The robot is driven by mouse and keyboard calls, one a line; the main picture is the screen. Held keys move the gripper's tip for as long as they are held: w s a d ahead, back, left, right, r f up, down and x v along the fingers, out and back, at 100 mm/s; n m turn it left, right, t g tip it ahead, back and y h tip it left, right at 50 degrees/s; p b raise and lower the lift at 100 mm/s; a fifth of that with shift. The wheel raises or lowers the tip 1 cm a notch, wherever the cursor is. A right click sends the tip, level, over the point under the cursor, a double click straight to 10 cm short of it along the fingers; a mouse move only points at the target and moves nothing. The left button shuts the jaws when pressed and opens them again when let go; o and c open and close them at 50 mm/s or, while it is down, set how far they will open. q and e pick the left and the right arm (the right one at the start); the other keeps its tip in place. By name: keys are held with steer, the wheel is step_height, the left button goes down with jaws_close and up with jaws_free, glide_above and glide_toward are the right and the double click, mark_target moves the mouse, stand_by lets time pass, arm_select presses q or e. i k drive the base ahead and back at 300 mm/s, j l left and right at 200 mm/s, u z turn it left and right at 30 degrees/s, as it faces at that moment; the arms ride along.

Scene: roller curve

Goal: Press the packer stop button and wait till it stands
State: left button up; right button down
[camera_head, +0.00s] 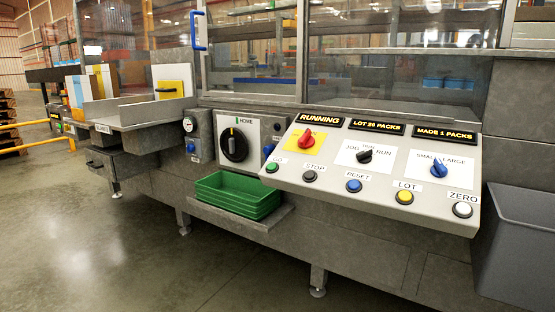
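The packer's sloped control panel (378,177) is at the right of the view. The stop button (309,176) is a dark round button under the label STOP, between the green GO button (271,168) and the blue RESET button (353,186). A display (320,119) at the top of the panel reads RUNNING. Two more displays read LOT 20 PACKS (377,127) and MADE 1 PACKS (444,134). Neither of my grippers is in view.
The panel also has a red knob on yellow (306,138), a JOG/RUN selector (364,156), a SMALL/LARGE selector (438,168), a yellow LOT button (404,197) and a white ZERO button (462,210). Green trays (237,196) sit on a low shelf. A grey bin (515,240) stands right.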

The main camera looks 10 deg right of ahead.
mark_target(309, 175)
steer(key=i+j, duration=0.35)
steer(key=i+j+z, duration=0.15)
steer(key=i+j, duration=0.15)
steer(key=j, duration=0.25)
steer(key=i+j, duration=0.35)
steer(key=j, duration=0.15)
